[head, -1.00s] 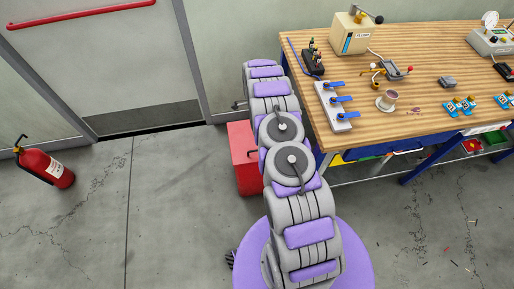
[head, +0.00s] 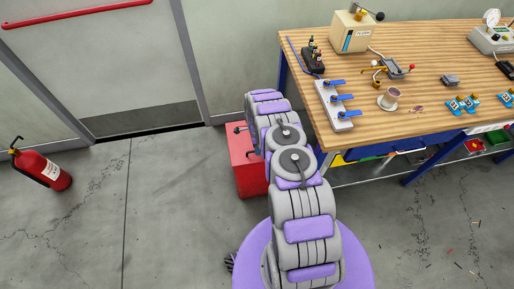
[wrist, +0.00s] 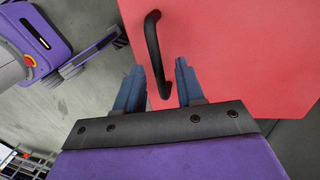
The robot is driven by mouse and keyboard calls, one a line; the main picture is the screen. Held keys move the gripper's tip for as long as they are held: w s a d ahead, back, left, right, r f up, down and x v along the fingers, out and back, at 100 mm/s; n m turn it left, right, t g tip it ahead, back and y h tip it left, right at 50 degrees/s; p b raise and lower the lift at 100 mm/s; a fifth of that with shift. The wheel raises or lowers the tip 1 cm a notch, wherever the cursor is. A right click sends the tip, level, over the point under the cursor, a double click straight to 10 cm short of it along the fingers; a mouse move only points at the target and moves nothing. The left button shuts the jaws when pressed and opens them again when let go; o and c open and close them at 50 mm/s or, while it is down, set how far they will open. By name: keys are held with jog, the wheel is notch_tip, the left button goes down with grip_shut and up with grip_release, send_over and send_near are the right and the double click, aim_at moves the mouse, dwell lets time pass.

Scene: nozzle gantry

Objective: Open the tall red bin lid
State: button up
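The red bin (head: 246,165) stands on the floor left of the workbench in the head view, partly hidden behind my arm. In the wrist view its red top (wrist: 230,60) fills the right side, with a dark bar handle (wrist: 155,50) near its left edge. My gripper (wrist: 158,82) is open. Its two blue-grey fingers lie on either side of the handle's near end in the picture, with gaps on both sides. I cannot tell how far the fingertips are above the lid. My gripper is hidden behind my arm in the head view.
The wooden workbench (head: 430,120) stands right of the bin, carrying a panel with blue levers (head: 338,105), a cup (head: 390,97) and several devices. A fire extinguisher (head: 41,167) stands at the left by a door (head: 100,70). The floor between is clear.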

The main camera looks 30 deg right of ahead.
grip_shut()
dwell(0.3)
dwell(0.4)
